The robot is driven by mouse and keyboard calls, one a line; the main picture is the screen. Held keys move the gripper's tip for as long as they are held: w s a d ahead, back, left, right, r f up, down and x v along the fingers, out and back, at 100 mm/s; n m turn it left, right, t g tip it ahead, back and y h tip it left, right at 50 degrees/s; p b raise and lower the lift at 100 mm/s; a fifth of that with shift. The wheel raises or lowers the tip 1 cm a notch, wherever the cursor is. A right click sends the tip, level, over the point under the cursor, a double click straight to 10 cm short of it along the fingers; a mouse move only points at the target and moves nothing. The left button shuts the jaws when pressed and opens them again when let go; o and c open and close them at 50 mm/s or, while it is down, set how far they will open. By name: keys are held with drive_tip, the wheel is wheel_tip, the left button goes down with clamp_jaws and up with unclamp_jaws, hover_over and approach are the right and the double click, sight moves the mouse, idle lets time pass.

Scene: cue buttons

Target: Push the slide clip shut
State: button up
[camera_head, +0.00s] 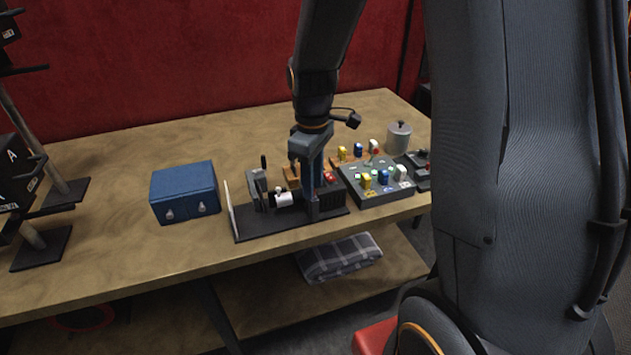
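A small device on a dark base plate (290,225) stands near the front edge of the wooden table. It has an upright pale panel (231,209) at its left end, a dark upright block (258,188) beside that, and a small white piece (284,199) near its middle. I cannot tell for certain which part is the slide clip, or whether it is open or shut. My gripper (312,205) points down over the right part of this device, just right of the white piece. Its fingers are small and dark against the device, so their opening and any contact are unclear.
A blue box (184,192) stands left of the device. To the right are a grey control box (378,181) with several coloured buttons and knobs and a grey lidded canister (398,137). Black stands (40,235) are at far left. The back of the table is clear.

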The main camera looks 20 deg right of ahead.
drive_tip(key=shift+r, duration=0.3)
drive_tip(key=shift+r+b, duration=0.95)
drive_tip(key=shift+r, duration=2.65)
drive_tip(key=s+f+m+t+b, duration=0.1)
drive_tip(key=s+f+m+b, duration=0.1)
drive_tip(key=s+f+m, duration=0.7)
drive_tip(key=shift+s+a+f, duration=0.15)
drive_tip(key=shift+s, duration=0.75)
